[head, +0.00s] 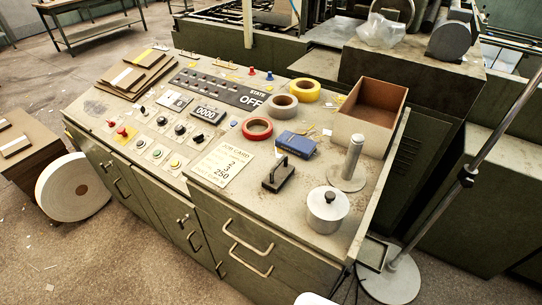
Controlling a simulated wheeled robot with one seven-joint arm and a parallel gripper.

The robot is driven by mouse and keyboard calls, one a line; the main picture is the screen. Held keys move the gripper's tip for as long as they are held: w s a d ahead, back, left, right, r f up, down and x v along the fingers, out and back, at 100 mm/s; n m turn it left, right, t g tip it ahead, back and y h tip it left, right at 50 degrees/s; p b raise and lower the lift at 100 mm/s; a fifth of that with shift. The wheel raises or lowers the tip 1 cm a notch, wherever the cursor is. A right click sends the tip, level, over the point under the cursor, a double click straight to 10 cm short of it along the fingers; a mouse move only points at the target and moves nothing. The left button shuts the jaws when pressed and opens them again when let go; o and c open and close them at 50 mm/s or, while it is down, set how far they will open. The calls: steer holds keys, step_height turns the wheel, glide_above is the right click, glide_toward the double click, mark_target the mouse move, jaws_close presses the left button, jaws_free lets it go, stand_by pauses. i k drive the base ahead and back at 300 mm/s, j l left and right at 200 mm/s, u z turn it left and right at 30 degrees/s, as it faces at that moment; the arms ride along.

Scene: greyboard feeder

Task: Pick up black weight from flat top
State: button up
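A black weight (279,178), a dark block with a handle on top, rests on the flat top (258,206) of the grey-green control console. It stands in the right-hand part of the top, near the front edge. A printed job card (222,164) lies to its left, and a lidded metal pot (327,210) stands to its right. Nothing covers the weight. My gripper is not in view.
A blue block (296,144) lies just behind the weight. A metal post on a round base (350,168), an open brown box (372,112) and red (257,129), grey and yellow tape rolls stand nearby. A slanted pole on a round base (388,284) stands at the console's right front.

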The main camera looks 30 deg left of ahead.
mark_target(282, 171)
steer(key=u, duration=1.25)
steer(key=i+j+z, duration=0.15)
steer(key=z, duration=0.25)
steer(key=i+j+z, duration=0.1)
steer(key=j+z, duration=0.15)
steer(key=z, duration=0.15)
steer(key=i+j+z, duration=0.1)
steer(key=j+z, duration=0.15)
steer(key=z, duration=0.15)
